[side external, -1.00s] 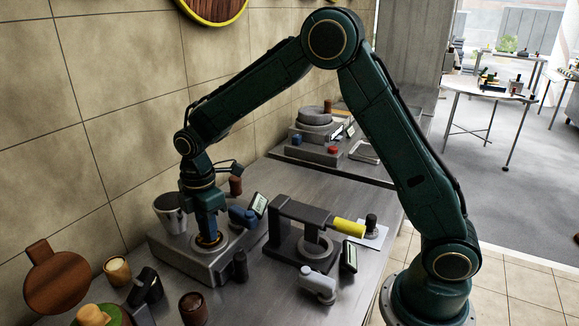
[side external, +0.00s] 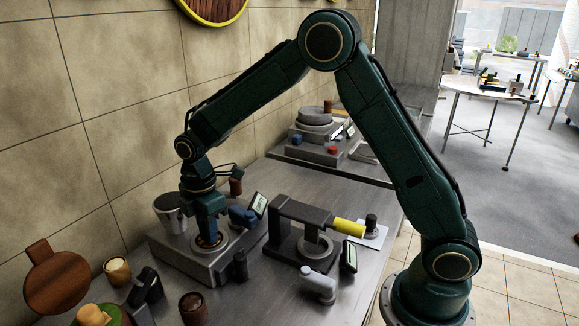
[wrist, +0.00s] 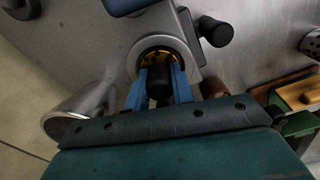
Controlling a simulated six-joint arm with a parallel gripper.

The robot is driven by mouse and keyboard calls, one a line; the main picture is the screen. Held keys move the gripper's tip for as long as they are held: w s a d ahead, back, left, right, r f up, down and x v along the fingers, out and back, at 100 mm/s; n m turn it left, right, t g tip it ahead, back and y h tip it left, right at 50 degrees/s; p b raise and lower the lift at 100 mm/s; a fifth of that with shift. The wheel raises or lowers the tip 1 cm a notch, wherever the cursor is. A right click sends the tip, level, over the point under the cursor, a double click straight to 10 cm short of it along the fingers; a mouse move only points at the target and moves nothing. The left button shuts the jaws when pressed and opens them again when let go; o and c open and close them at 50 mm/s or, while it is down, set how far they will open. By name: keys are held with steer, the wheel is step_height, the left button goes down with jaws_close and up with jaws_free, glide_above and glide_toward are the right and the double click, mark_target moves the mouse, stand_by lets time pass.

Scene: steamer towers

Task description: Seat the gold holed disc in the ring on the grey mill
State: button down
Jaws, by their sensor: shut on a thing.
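The gold holed disc (wrist: 159,57) shows in the wrist view, inside or right over the ring (wrist: 185,52) on the grey mill. The mill (side external: 185,259) is a low grey block near the wall. My gripper (wrist: 160,82) points down over the ring, its blue fingers shut on a dark knob (wrist: 159,88) that stands above the disc. In the side view my gripper (side external: 208,240) hides most of the disc, so I cannot tell whether it lies fully flat in the ring.
A metal cup (side external: 171,212) stands at the mill's back left, and a blue part (side external: 242,216) with a small display (side external: 258,204) at its right. A dark handle (side external: 240,266) stands in front. A press with a yellow handle (side external: 349,227) is to the right.

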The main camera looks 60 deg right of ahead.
steer(key=shift+f, duration=0.1)
steer(key=c, duration=1.1)
jaws_free()
